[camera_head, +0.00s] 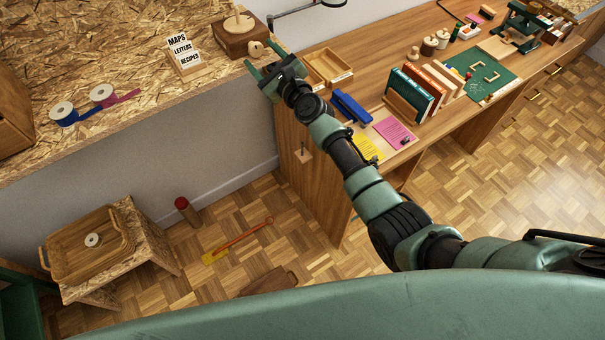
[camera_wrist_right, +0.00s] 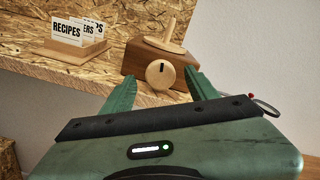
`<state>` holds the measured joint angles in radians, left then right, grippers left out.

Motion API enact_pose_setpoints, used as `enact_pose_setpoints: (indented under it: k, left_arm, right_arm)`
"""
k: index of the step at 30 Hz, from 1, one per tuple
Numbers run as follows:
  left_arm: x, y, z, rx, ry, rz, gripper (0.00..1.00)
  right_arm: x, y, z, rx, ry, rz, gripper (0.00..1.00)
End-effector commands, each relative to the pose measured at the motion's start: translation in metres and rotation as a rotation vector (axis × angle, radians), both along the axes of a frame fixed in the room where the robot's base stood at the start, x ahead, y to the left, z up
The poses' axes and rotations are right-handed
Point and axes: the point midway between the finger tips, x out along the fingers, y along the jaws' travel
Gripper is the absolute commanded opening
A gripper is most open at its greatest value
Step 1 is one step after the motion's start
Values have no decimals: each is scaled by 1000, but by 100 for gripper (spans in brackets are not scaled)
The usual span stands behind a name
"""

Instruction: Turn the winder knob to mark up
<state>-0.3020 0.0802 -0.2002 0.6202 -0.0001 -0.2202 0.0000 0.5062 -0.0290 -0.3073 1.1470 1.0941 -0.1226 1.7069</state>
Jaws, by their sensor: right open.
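The winder is a dark brown wooden box (camera_head: 228,38) with a pale round platform and an upright peg on top. It stands on the chipboard shelf and also shows in the right wrist view (camera_wrist_right: 136,60). Its pale round knob (camera_wrist_right: 158,76) is on the front face, with a short dark mark in its upper part, pointing roughly up in that view. The knob also shows in the head view (camera_head: 254,48). My right gripper (camera_head: 261,60) is open in front of the knob. In the wrist view its green fingers appear either side of the knob, apparently without touching it. My left gripper is out of view.
A card holder (camera_head: 187,67) stands left of the winder, with blue (camera_head: 64,113) and pink (camera_head: 102,94) ribbon spools farther left. The wooden desk (camera_head: 315,115) beside my right arm carries a tray (camera_head: 330,66), a blue stapler (camera_head: 350,107) and books (camera_head: 410,92).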

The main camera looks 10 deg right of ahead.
Motion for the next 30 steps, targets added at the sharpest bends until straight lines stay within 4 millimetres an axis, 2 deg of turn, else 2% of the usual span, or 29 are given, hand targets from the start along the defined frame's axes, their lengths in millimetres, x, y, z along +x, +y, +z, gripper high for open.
enact_pose_setpoints:
  k: [1,3,10,13,22,24,30]
  left_arm:
    - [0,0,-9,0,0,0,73]
    - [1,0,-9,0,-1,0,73]
    - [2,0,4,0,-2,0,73]
    - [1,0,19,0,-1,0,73]
    - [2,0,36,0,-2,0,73]
    - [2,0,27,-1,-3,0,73]
    - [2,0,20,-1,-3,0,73]
  right_arm:
    - [11,4,-3,-4,-4,0,59]
    - [20,6,-1,18,8,-2,59]
    - [18,5,3,342,143,-2,59]
    - [-5,-2,3,353,149,-2,59]
    - [-60,-25,2,347,144,-3,59]
    - [-59,-26,-20,294,149,-9,59]
    - [-67,-31,-59,164,158,-20,59]
